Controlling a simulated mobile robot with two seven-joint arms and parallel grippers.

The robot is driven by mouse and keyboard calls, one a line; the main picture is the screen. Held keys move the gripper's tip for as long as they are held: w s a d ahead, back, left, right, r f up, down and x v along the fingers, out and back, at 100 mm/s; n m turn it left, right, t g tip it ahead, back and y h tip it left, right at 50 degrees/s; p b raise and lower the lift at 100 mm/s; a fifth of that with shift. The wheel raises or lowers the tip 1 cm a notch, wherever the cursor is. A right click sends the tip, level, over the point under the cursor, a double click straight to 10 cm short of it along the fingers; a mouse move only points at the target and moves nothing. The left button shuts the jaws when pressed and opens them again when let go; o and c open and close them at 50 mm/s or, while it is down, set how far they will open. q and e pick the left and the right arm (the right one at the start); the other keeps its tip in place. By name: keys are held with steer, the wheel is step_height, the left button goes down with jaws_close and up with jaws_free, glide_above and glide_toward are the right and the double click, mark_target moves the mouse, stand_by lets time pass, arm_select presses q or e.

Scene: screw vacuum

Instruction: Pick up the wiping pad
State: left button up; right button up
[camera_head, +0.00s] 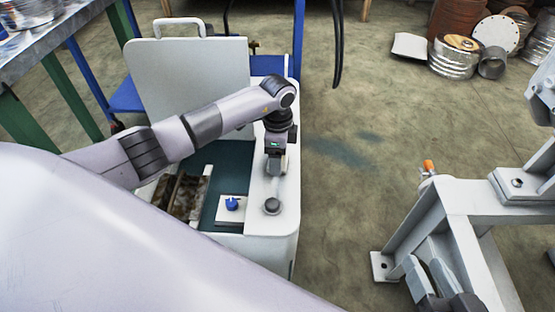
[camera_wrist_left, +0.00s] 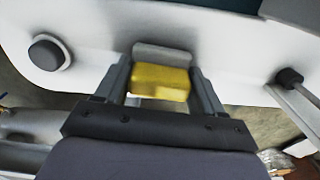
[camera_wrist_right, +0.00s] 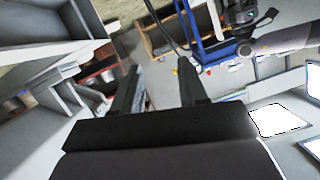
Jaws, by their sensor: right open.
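The wiping pad (camera_wrist_left: 160,80), yellow with a grey block on its top side, shows in the left wrist view at the white machine's rim. My left gripper (camera_wrist_left: 163,85) has one finger on each side of it, both appearing to touch it. In the head view this gripper (camera_head: 277,165) points down over the right rim of the white machine (camera_head: 285,215), and the yellow part is hidden. I cannot tell whether the pad rests on the rim or is just above it. My right gripper (camera_head: 436,280) is open and empty at the lower right; its fingers also show in the right wrist view (camera_wrist_right: 160,88).
A dark round knob (camera_head: 272,206) and a blue knob (camera_head: 232,203) are on the machine close to my left gripper. The raised white lid (camera_head: 190,85) stands behind. A grey metal frame (camera_head: 465,215) is at the right. The floor between is clear.

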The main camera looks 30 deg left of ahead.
arm_select(q)
steer(key=shift+c, duration=0.2)
step_height(320, 180, up, 7)
steer(key=p, duration=0.3)
steer(key=shift+w+r, duration=0.1)
steer(key=shift+r, duration=0.05)
step_height(320, 180, up, 13)
steer(key=p, duration=0.4)
arm_select(e)
steer(key=shift+s+d+r+g+h, duration=0.2)
steer(key=shift+d+r+g+h, duration=0.1)
steer(key=shift+d+h, duration=0.25)
steer(key=shift+s+d+r+g+h, duration=0.25)
steer(key=shift+d+g+h, duration=0.1)
steer(key=shift+d, duration=0.25)
